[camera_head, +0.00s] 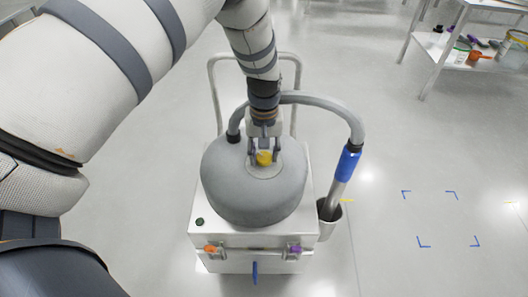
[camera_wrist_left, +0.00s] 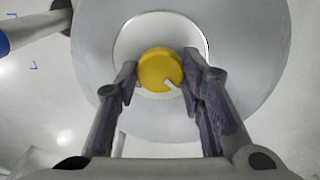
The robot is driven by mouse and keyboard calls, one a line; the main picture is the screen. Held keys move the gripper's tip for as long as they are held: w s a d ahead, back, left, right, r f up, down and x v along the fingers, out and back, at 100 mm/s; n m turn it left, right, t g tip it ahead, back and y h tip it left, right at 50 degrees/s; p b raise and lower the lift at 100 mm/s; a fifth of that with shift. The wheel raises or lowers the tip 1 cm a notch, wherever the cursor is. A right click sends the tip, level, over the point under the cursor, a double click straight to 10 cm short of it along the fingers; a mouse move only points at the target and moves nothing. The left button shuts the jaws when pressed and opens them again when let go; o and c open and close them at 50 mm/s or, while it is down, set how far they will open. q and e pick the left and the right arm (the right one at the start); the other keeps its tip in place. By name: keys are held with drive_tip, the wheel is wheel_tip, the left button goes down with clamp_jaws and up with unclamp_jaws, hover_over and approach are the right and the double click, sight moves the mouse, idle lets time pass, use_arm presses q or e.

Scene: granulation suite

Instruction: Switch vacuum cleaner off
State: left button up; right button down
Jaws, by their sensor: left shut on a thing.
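The vacuum cleaner (camera_head: 253,190) stands below me, with a rounded grey top on a pale box-shaped body. A round yellow knob (camera_head: 264,158) sits on a light disc on its top. My left gripper (camera_head: 265,154) comes down from above onto the knob. In the left wrist view the yellow knob (camera_wrist_left: 160,69) shows a short white mark at its lower right edge. The fingers of my left gripper (camera_wrist_left: 158,80) stand on either side of the knob, shut on it. My right gripper is not in view.
A grey hose (camera_head: 335,103) arches from the vacuum to a blue-banded wand (camera_head: 345,165) in a holder at its right. A push handle (camera_head: 212,85) rises behind. A shelved table (camera_head: 460,55) stands at the upper right. Blue corner marks (camera_head: 423,241) lie on clear floor.

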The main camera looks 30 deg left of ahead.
sight(264, 157)
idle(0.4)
use_arm(q)
drive_tip(key=o, duration=1.1)
drive_tip(key=shift+o, duration=0.2)
wheel_tip(264, 157, up, 12)
